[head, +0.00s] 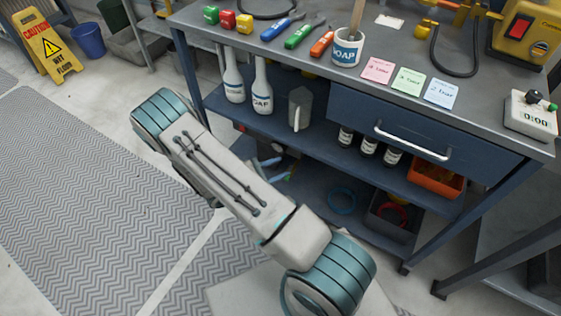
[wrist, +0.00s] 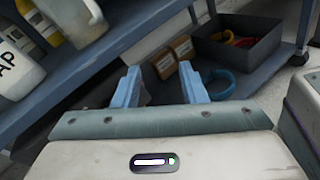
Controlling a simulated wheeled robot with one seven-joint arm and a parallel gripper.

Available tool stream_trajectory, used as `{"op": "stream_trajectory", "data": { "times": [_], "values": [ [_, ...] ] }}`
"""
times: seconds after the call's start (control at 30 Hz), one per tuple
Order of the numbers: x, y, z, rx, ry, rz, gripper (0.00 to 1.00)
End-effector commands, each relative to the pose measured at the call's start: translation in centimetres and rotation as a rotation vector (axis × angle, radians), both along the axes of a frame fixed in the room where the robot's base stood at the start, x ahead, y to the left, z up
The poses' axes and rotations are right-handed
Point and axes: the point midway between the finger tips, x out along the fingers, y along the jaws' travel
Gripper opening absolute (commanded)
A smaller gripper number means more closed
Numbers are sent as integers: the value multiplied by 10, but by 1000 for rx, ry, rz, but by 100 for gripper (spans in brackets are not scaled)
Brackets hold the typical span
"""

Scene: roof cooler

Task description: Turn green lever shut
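I cannot make out a green lever in either view. In the wrist view my gripper (wrist: 160,88) shows two light-blue fingers held apart, with nothing between them. It faces the lower shelves of the blue workbench, near a dark bin (wrist: 258,46) and a blue ring (wrist: 220,84). In the head view my arm crosses the picture centre, and the gripper itself cannot be seen. Green items on the benchtop are a small green block (head: 211,14) and a green-handled tool (head: 299,37); neither is clearly a lever.
The workbench (head: 420,105) has a drawer with a metal handle (head: 412,143). White soap bottles (head: 262,88) and dark bottles (head: 368,146) stand on its shelf, beside an orange bin (head: 436,180). A wet-floor sign (head: 48,45) and blue bucket (head: 89,40) stand far left. The matted floor at left is clear.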

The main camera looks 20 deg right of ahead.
Motion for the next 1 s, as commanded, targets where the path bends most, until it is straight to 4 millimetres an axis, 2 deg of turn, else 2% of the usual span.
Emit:
{"op": "stream_trajectory", "data": {
  "times": [0.03, 0.23, 0.63, 0.67, 0.7, 0.8, 0.87, 1.0],
  "values": [
    [-1, 0, 12, 15, -13, -20, 38],
    [-4, -1, 33, 50, -36, -76, 38],
    [-6, -3, 38, 61, -44, -98, 38],
    [-6, -3, 38, 61, -44, -98, 35],
    [-6, -3, 38, 62, -45, -99, 24],
    [-7, -3, 43, 74, -55, -115, 0],
    [-9, -3, 50, 92, -67, -142, 0],
    [-20, -3, 78, 177, -121, -257, 0]
  ]
}}
